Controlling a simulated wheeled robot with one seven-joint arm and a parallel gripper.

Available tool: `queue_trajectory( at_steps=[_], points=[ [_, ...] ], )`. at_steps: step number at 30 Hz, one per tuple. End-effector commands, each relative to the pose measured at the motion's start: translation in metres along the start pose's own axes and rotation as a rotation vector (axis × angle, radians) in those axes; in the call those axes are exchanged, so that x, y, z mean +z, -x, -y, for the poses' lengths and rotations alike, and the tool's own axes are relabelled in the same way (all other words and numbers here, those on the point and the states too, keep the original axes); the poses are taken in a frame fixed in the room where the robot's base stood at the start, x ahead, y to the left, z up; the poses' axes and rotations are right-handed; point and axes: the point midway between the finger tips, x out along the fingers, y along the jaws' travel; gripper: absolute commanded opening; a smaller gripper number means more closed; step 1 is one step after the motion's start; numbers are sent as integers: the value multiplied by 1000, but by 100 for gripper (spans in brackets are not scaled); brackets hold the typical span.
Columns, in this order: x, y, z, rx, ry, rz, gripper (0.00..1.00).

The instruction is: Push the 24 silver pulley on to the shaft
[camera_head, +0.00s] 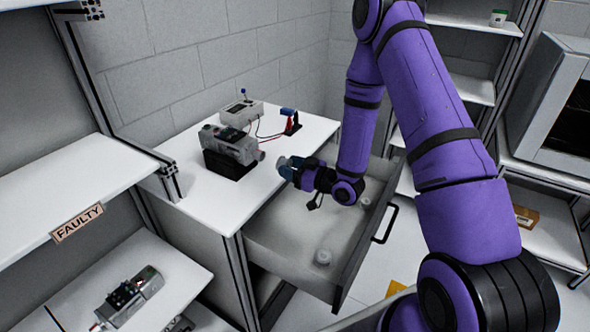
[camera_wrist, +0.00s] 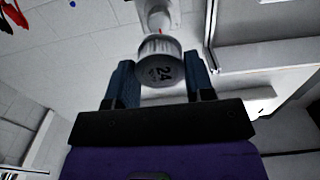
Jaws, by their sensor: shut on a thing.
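The silver pulley (camera_wrist: 162,72), marked 24, sits between the two blue fingers of my gripper (camera_wrist: 162,66) in the wrist view. My gripper (camera_head: 284,167) is shut on it. In the head view the pulley shows only as a small pale shape at the fingertips. The servo (camera_head: 228,143) lies on its side in a black stand (camera_head: 226,165) on the table, its shaft end (camera_head: 259,155) facing my gripper. A gap shows between them in the head view. In the wrist view a pale rounded part with a small red mark (camera_wrist: 160,20) lies just beyond the pulley, roughly in line.
The white table (camera_head: 195,190) also bears a grey box with a knob (camera_head: 241,113) and a red and blue wired device (camera_head: 291,120). Below my arm an open drawer (camera_head: 290,240) holds small white parts (camera_head: 322,257). A shelf labelled FAULTY (camera_head: 77,222) stands left.

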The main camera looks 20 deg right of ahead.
Motion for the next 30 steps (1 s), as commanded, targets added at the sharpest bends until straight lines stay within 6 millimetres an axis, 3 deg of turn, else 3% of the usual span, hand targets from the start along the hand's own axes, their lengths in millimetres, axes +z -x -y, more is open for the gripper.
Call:
queue_trajectory(
  at_steps=[24, 30],
  points=[
    [0, -49, 0, 1, -1, 0, 18],
    [0, -53, -1, 2, -1, 0, 18]
  ],
)
